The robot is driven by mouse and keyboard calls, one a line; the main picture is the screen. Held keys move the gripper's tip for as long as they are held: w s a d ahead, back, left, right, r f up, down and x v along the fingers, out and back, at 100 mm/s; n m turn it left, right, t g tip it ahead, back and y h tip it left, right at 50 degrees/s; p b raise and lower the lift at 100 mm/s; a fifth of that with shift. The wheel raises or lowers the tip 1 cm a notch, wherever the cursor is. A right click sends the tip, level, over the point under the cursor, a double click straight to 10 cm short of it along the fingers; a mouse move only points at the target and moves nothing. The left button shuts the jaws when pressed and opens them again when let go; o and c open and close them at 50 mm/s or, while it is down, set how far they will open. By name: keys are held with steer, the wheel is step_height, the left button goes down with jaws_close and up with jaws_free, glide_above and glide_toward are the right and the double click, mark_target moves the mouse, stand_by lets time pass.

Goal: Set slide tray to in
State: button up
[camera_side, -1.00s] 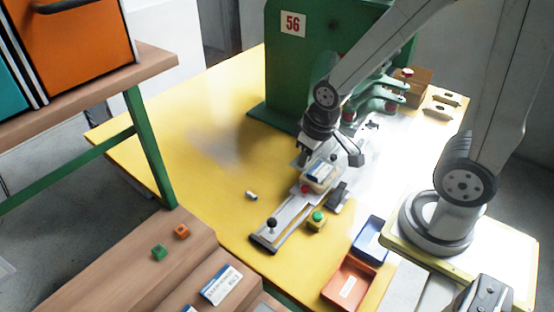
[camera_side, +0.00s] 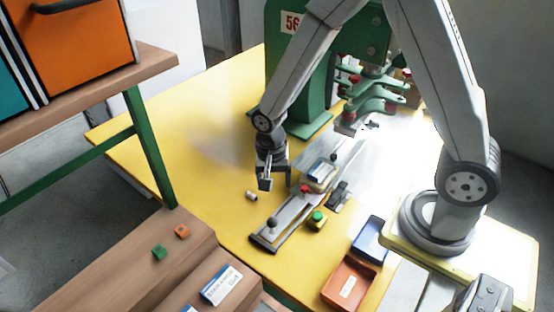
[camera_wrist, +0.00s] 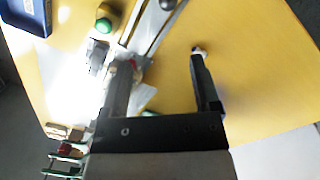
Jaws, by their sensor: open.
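The slide tray (camera_side: 319,181) carries a part with a blue and white label and sits on the upper part of a grey slide rail (camera_side: 288,222), toward the green machine. A black knob (camera_side: 333,157) stands at its far end. Another black knob (camera_side: 271,222) stands at the rail's near end. My gripper (camera_side: 275,187) is open and empty, left of the tray and apart from it, above the yellow table. In the wrist view, my gripper (camera_wrist: 162,98) has its fingers wide apart; the left finger partly covers the rail and tray area.
A small white cylinder (camera_side: 251,196) lies left of the rail. A green button box (camera_side: 317,220) and a dark clamp (camera_side: 338,195) stand right of it. Blue (camera_side: 370,239) and orange (camera_side: 348,283) bins are at the front right. The green machine (camera_side: 300,85) stands behind. The table's left is clear.

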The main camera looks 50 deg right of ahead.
mark_target(271, 218)
step_height(271, 218, down, 6)
steer(key=w+a+m+g, duration=0.1)
steer(key=a+m, duration=0.1)
steer(key=m, duration=0.3)
steer(key=shift+w+g, duration=0.15)
steer(key=shift+g, duration=0.15)
steer(key=shift+f, duration=0.15)
steer(key=shift+s+d+f, duration=0.1)
steer(key=shift+s+f, duration=0.15)
steer(key=shift+f, duration=1)
steer(key=shift+s+d+f, duration=0.1)
steer(key=shift+s+f, duration=0.15)
steer(key=shift+f, duration=1)
steer(key=shift+s+f, duration=0.25)
steer(key=shift+f, duration=1)
jaws_close()
